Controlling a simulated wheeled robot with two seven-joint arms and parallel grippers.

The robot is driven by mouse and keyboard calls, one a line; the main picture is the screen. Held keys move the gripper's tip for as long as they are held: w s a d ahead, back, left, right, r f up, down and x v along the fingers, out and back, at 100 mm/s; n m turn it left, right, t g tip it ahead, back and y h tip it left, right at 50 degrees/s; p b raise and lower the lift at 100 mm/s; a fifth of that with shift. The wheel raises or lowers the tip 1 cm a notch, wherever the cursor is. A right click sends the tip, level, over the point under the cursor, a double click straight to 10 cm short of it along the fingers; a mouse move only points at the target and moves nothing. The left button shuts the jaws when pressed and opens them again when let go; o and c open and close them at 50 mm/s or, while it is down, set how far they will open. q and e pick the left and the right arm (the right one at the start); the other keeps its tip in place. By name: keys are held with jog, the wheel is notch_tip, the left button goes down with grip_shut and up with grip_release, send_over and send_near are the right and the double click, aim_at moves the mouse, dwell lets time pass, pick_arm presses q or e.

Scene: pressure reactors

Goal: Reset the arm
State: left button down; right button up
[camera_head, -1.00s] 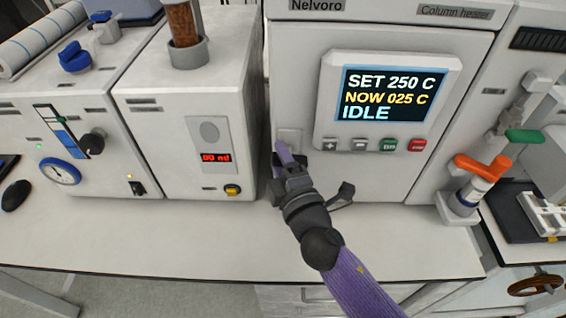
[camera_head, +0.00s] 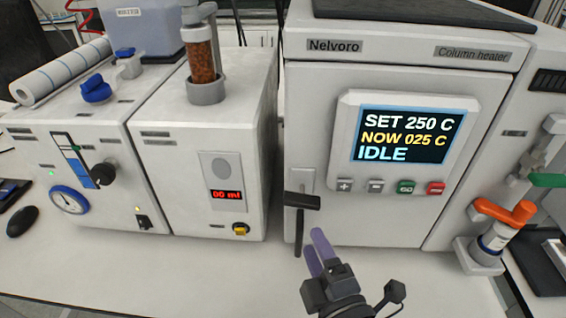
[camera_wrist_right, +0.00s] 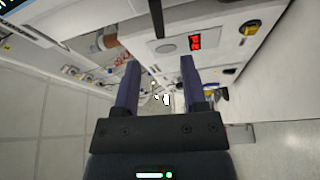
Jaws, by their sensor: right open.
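My right gripper (camera_head: 317,247) is open and empty, with purple fingers. It is low in the head view, in front of the column heater's lower left, just below and right of the black door handle (camera_head: 301,202). A gap seems to lie between fingers and handle. In the right wrist view the two parallel fingers (camera_wrist_right: 160,70) stand apart with nothing between them. The column heater (camera_head: 420,210) is white, its door looks shut, and its display (camera_head: 408,136) reads SET 250 C, NOW 025 C, IDLE. My left gripper is not in view.
A white pump unit (camera_head: 185,195) with a red readout stands left of the heater. Beside it is a unit with a blue-rimmed gauge (camera_head: 68,200). An orange-handled valve (camera_head: 505,212) is on the right. The bench front (camera_head: 200,270) is clear.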

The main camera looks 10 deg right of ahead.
jog(key=s+d+f+m+g+h, duration=0.2)
jog(key=s+d+f+m+g, duration=0.1)
jog(key=f+m+g, duration=0.3)
jog(key=s+d+f+m+g+h, duration=0.25)
jog(key=s+f+m+g, duration=0.2)
jog(key=m, duration=0.35)
jog(key=s+a+f+m+g+y, duration=0.1)
jog(key=s+a+f+g+y, duration=0.15)
jog(key=s+g, duration=0.25)
notch_tip(320, 180, down, 18)
jog(key=s+b, duration=0.1)
jog(key=s, duration=0.1)
pick_arm(q)
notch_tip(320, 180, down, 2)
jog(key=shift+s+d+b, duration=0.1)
jog(key=shift+b, duration=0.4)
pick_arm(e)
jog(key=s+d+f+g, duration=0.2)
jog(key=s+d+f, duration=0.1)
jog(key=s+f, duration=1)
jog(key=shift+s+d, duration=0.4)
jog(key=shift+s, duration=0.2)
jog(key=shift+f, duration=0.1)
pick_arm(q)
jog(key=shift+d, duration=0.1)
